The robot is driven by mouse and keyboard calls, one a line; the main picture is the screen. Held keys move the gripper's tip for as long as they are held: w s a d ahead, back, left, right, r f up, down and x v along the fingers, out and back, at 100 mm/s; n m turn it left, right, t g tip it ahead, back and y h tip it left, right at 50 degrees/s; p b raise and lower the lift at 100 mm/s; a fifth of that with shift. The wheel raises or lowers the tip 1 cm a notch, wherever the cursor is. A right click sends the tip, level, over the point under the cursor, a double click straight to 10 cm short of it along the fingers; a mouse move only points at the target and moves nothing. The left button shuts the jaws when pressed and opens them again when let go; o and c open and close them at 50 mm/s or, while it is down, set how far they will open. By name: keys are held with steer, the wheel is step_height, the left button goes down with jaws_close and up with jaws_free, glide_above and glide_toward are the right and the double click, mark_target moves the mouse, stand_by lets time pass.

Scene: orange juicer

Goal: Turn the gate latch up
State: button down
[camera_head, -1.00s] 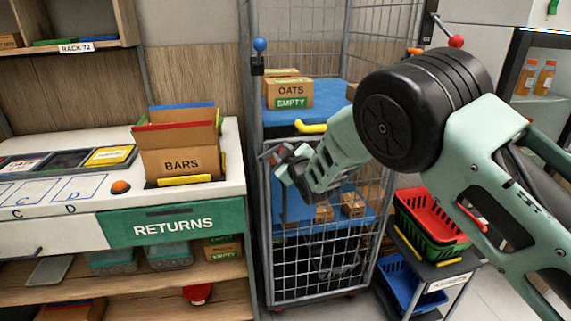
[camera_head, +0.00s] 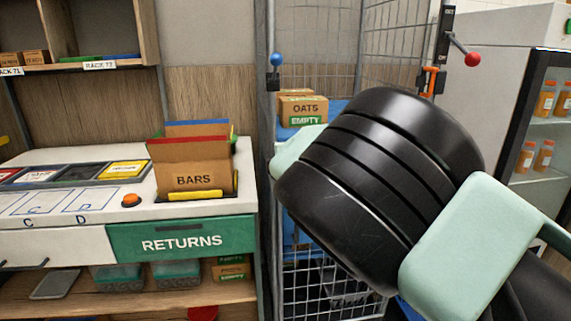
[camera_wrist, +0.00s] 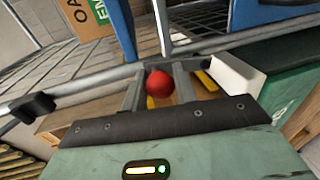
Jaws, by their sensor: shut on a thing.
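A red ball knob (camera_wrist: 160,86) shows in the wrist view between the two fingers of my gripper (camera_wrist: 160,78), next to a metal bar of the wire cage (camera_wrist: 95,80). My gripper is shut on this knob. I take it to be the handle of the gate latch, but the latch body is mostly hidden. In the head view my black and pale green arm covers the gripper, the knob and much of the cage (camera_head: 271,190). A blue ball knob (camera_head: 276,60) stands on the cage's left post. Another red ball knob (camera_head: 473,59) sits at the right.
The counter (camera_head: 225,203) with the green RETURNS panel (camera_head: 182,241) and the BARS box (camera_head: 193,180) stands close left of the cage. An OATS box (camera_head: 303,110) is inside the cage. A fridge with orange bottles (camera_head: 545,103) is at the right.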

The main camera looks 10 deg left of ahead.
steer(key=shift+s+a+n+b, duration=0.2)
steer(key=shift+a+n+b, duration=0.1)
steer(key=shift+a+n, duration=0.45)
steer(key=c, duration=1.1)
jaws_free()
steer(key=shift+d, duration=0.1)
